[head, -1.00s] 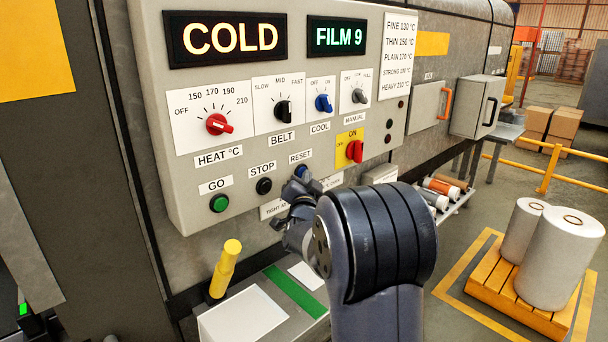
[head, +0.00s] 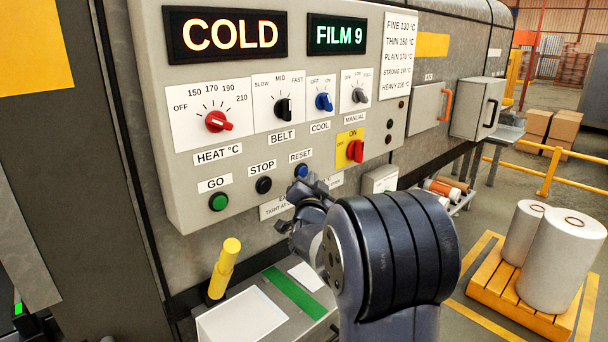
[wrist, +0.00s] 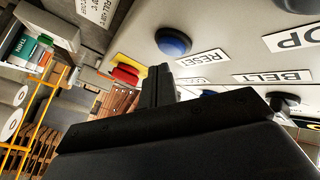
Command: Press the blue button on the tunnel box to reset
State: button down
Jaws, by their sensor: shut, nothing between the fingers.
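The blue RESET button (head: 301,171) is on the lower part of the grey control panel (head: 225,100), under its RESET label. It also shows in the wrist view (wrist: 173,41), unobstructed. My gripper (head: 300,188) is just below and in front of the button in the head view. In the wrist view the fingers (wrist: 158,80) are together, with nothing held, and their tips appear apart from the button. Any small gap to the panel itself is hard to judge.
The black STOP button (head: 263,185) and green GO button (head: 218,202) are left of it. A red and yellow switch (head: 355,151) is to the right. The display reads COLD (head: 230,34). A yellow handle (head: 224,268) stands below the panel. Film rolls (head: 553,255) sit on a pallet at right.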

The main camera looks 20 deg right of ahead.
jog(key=s+b, duration=0.1)
jog(key=s+d+b, duration=0.1)
jog(key=s, duration=0.1)
jog(key=s+b, duration=0.1)
jog(key=shift+s+d, duration=0.3)
jog(key=shift+s, duration=0.05)
jog(key=shift+w, duration=0.1)
dwell(0.4)
jog(key=w+p, duration=0.1)
jog(key=p, duration=0.1)
jog(key=w+p, duration=0.1)
jog(key=shift+a+r+p, duration=0.2)
jog(key=shift+a+p, duration=0.15)
jog(key=p, duration=0.2)
jog(key=shift+w+p, duration=0.1)
jog(key=shift+p, duration=0.2)
jog(key=s+d+b, duration=0.2)
jog(key=s+b, duration=0.2)
jog(key=s, duration=0.2)
jog(key=shift+f, duration=0.25)
